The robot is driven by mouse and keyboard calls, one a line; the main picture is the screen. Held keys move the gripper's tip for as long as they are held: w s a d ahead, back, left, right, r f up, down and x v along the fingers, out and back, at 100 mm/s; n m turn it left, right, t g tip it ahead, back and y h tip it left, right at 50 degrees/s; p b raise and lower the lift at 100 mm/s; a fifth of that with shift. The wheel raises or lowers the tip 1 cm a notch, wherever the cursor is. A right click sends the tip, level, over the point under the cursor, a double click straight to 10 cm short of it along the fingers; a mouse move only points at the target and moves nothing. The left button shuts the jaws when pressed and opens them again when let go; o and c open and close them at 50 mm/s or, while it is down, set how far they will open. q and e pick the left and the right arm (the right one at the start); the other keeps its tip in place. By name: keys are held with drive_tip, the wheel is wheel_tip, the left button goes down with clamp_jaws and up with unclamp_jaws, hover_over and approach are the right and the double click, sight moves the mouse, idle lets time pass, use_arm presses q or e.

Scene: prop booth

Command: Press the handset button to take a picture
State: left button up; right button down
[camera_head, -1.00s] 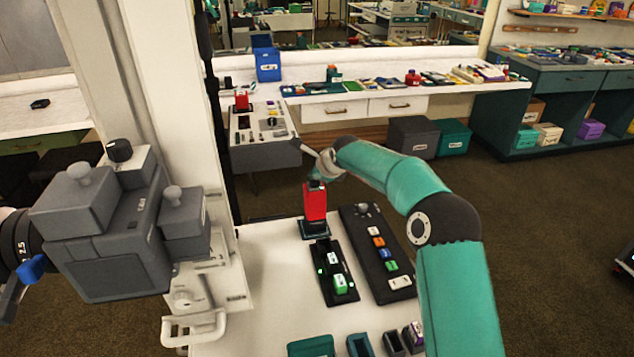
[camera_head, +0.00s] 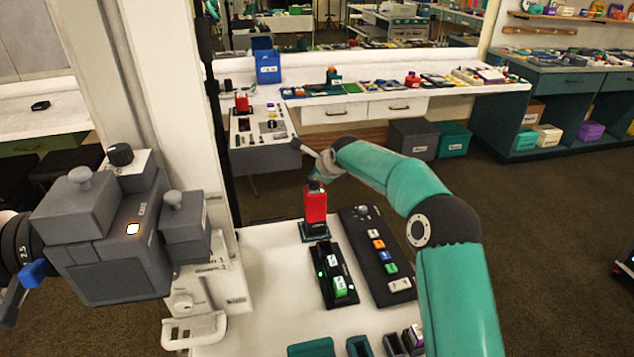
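The red handset (camera_head: 315,206) stands upright on a small dark teal base (camera_head: 314,232) on the white table. My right arm comes in from the lower right and bends over it. My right gripper (camera_head: 318,180) is at the top of the handset, close to or touching it. Its fingers are small and partly hidden, so I cannot tell if they are open or shut. The handset's button is not clearly visible. My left gripper is not in view.
A black panel with green buttons (camera_head: 339,286) and a longer black panel with coloured buttons (camera_head: 377,243) lie beside the handset. Small open boxes (camera_head: 358,346) line the near edge. A white cabinet and a full bench (camera_head: 390,95) stand behind.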

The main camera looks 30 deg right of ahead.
sight(315, 185)
drive_tip(key=shift+r, duration=0.25)
drive_tip(key=shift+r+p, duration=1.85)
drive_tip(key=shift+r, duration=0.7)
